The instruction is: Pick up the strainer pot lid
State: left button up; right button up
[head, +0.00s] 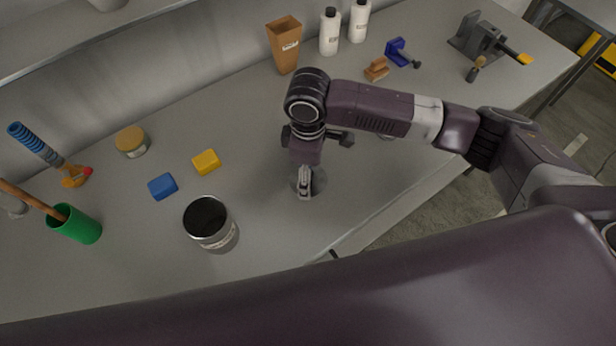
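A round grey disc, which looks like the strainer pot lid (318,186), lies flat on the grey bench near its front edge. My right gripper (305,192) points down directly over it and hides much of its middle. The fingertips look close together at the lid's centre; whether they are shut on a knob cannot be told. A dark, open-topped metal pot (211,224) stands to the left of the lid. My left gripper is not in view.
Yellow (206,162) and blue (162,186) blocks lie left of the gripper, near a jar with a tan lid (131,141). A brown container (285,46) and white bottles (330,32) stand along the back. A grey vise (480,38) sits right.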

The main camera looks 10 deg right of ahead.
jog(key=shift+s, duration=0.2)
jog(key=c, duration=1)
jog(key=shift+d+f, duration=0.1)
jog(key=c, duration=0.5)
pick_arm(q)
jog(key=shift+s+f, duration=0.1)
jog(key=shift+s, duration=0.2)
pick_arm(e)
jog(key=shift+f, duration=0.15)
grip_shut()
jog(key=shift+s, duration=0.1)
pick_arm(q)
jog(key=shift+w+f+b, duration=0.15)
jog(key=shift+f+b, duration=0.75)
jog(key=shift+b, duration=0.1)
pick_arm(e)
notch_tip(320, 180, up, 20)
jog(key=shift+w+r, duration=0.2)
jog(key=shift+w, duration=0.05)
jog(key=shift+f, duration=0.1)
